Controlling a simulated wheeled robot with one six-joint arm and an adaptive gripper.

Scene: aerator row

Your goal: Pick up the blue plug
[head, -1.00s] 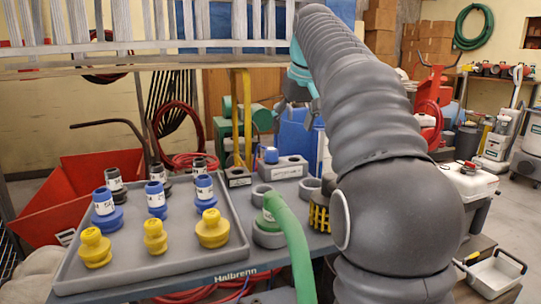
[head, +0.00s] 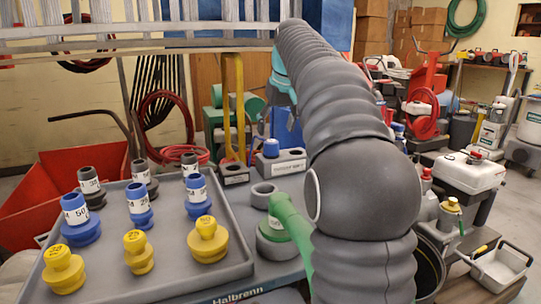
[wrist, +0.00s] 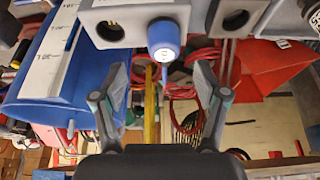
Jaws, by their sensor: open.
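The blue plug (head: 271,148) stands upright at the left end of a grey block (head: 290,163) with round holes, at the back of the bench. My gripper (wrist: 160,72) is open and empty. Its two fingers stand apart on either side below the plug in the picture, and the plug lies beyond the fingertips, apart from them.
A grey tray (head: 228,226) at the left holds several yellow, blue and dark stepped fittings. A smaller dark block (head: 234,173) stands left of the plug's block. A wooden railing (head: 130,46) crosses behind.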

